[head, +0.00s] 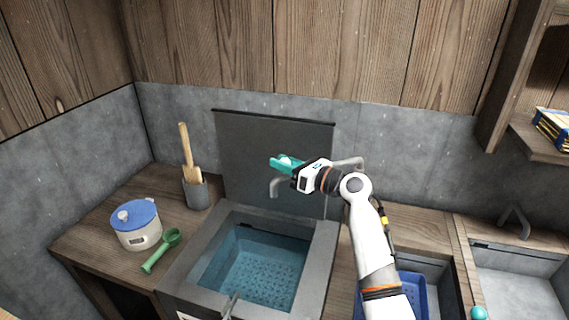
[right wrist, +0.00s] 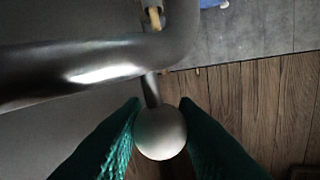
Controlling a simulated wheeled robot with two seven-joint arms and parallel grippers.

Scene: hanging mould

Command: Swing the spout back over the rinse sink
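The spout (head: 275,188) is a grey bent pipe. Its outlet end hangs down above the back of the left basin (head: 325,245), which holds blue water. In the right wrist view the pipe (right wrist: 90,75) crosses the upper left, with a pale round knob (right wrist: 160,132) on a short stem. My right gripper (head: 281,162) has teal fingers, one on each side of the knob, and they look closed against it. The gripper and wrist hide the middle of the pipe. My left gripper is not in view.
A grey sink (head: 520,290) with its own tap (head: 515,215) is at the far right. A blue basket (head: 415,300) sits between. A blue-lidded pot (head: 138,226), green scoop (head: 162,250) and grey utensil holder (head: 197,194) stand left. A dark panel (head: 250,145) stands behind the basin.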

